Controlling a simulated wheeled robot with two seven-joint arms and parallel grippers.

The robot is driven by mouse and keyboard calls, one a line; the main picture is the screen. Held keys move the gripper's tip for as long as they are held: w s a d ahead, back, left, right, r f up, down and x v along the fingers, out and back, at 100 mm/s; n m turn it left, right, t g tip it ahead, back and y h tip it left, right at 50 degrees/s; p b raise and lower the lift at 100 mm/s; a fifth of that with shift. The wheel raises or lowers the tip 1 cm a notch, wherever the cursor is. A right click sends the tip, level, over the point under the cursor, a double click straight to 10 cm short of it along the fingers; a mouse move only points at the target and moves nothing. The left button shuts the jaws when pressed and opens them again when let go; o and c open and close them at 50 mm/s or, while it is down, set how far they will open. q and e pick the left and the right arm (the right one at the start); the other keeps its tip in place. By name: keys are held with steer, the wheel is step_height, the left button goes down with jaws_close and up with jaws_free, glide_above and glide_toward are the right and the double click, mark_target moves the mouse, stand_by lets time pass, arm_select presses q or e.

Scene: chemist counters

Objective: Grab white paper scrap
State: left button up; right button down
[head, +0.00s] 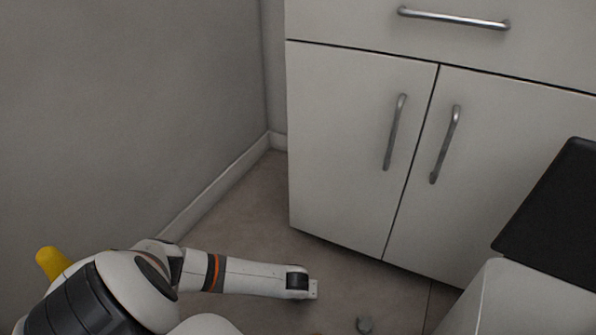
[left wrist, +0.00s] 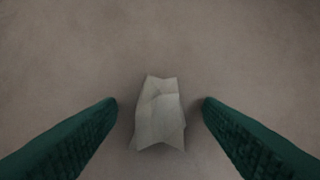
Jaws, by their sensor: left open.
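A crumpled white paper scrap (left wrist: 158,115), looking pale grey in the dim light, lies on the brown floor in the middle of the left wrist view. My left gripper (left wrist: 160,103) is open, with one dark green finger on each side of the scrap. A gap shows between the scrap and each finger; the height of the fingers above the floor is hard to tell. In the head view my left arm reaches right, low over the floor, and its fingers are not clearly visible. My right gripper is not in view.
A white cabinet (head: 350,130) with metal handles stands beyond the arm. A grey wall (head: 130,110) is on the left. A black-topped pale block (head: 545,215) is at right. Floor (head: 250,215) between wall and cabinet is clear.

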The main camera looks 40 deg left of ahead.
arm_select(q)
steer(key=c, duration=1.1)
steer(key=shift+c, duration=0.2)
steer(key=shift+r, duration=0.2)
